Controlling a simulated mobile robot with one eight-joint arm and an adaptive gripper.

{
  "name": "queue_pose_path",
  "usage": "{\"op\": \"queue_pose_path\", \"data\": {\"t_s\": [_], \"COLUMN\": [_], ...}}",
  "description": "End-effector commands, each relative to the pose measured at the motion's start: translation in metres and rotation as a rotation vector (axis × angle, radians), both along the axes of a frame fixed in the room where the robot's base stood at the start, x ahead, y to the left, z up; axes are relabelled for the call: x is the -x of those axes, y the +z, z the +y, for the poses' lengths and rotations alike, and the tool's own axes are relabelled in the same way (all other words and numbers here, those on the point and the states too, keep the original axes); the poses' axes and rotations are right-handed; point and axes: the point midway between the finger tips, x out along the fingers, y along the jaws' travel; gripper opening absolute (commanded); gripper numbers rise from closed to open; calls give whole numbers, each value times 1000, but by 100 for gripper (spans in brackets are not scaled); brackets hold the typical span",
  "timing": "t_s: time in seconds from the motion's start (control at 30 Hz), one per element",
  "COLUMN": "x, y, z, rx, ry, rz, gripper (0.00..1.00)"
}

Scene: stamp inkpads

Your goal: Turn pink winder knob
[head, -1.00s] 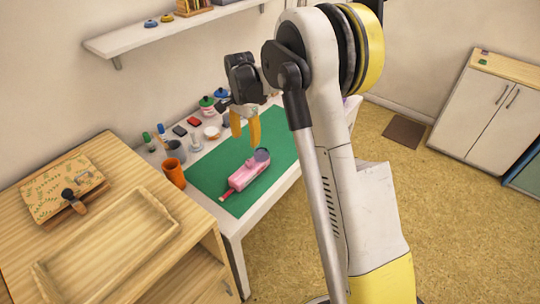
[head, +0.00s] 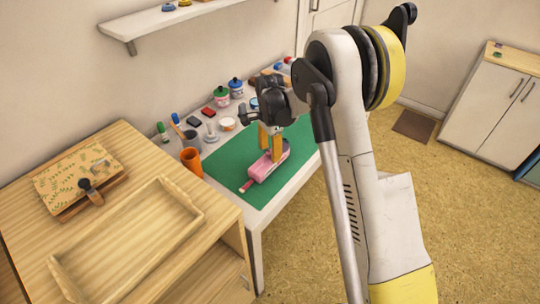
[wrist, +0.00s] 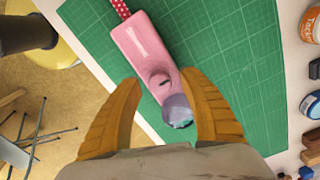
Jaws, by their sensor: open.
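The pink winder (head: 265,166) lies on the green cutting mat (head: 222,163). In the wrist view its pink body (wrist: 140,45) runs toward the upper left, with a red dotted strap (wrist: 121,8) at its far end. A round pink knob (wrist: 159,80) sits on top near the close end, with a greyish-purple round part (wrist: 177,109) just below it. My gripper (head: 270,150) points down over the winder. In the wrist view its orange fingers (wrist: 165,88) are apart, one on each side of the knob end. I cannot tell whether they touch it.
An orange cup (head: 191,161), a small white dish (head: 228,124) and several jars, such as a green-lidded one (head: 221,97), stand left of and behind the mat. A wooden cabinet with a tray (head: 130,250) is at the left. The mat's left part is clear.

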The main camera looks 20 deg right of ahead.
Motion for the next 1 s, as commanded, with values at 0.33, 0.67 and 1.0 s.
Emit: {"op": "queue_pose_path", "data": {"t_s": [0.33, 0.67, 1.0], "x": [0, 0, 0], "y": [-4, -4, -4], "z": [0, 0, 0], "rx": [0, 0, 0], "ry": [0, 2, 93], "rz": [0, 0, 0], "gripper": [50, 0, 0]}}
